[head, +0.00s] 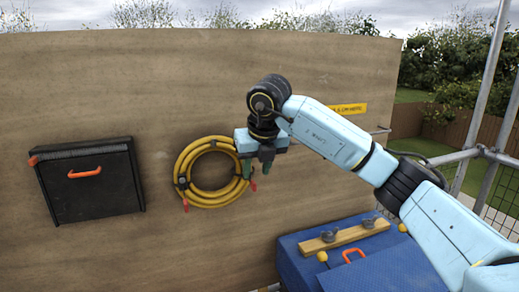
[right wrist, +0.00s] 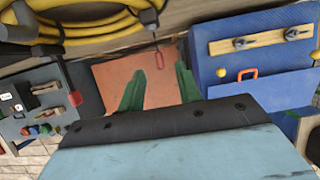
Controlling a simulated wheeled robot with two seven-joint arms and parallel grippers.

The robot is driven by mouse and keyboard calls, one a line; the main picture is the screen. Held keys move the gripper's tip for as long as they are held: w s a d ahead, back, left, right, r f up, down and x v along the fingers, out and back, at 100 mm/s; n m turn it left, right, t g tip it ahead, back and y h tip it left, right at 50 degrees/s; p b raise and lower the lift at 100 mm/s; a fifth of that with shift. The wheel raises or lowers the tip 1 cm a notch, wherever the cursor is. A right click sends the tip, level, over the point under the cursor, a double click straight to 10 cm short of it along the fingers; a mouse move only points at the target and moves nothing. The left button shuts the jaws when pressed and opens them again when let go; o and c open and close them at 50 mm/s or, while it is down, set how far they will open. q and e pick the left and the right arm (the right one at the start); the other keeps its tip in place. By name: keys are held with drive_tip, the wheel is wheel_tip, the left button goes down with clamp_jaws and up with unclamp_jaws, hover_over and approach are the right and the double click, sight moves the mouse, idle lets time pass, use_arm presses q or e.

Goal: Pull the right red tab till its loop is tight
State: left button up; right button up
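A coiled yellow hose (head: 181,163) hangs on the wooden wall, bound by black straps. The right red tab (head: 253,186) hangs at the coil's lower right; the left red tab (head: 185,205) hangs at its lower left. My right gripper (head: 257,174) points down in front of the coil's right side, its green fingers spread apart. In the right wrist view the right red tab (right wrist: 159,60) hangs from a black strap (right wrist: 149,16), beyond and between the open fingertips (right wrist: 158,70), apparently touching neither. How tight its loop is cannot be told. My left gripper is out of view.
A black case (head: 90,190) with an orange handle is on the wall at left. A blue box (head: 300,265) with a wooden strip stands below right. The right wrist view shows a grey tool panel (right wrist: 85,85) at left. The wall below the coil is clear.

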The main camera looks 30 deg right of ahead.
sight(254, 182)
drive_tip(key=shift+x, duration=2.2)
clamp_jaws()
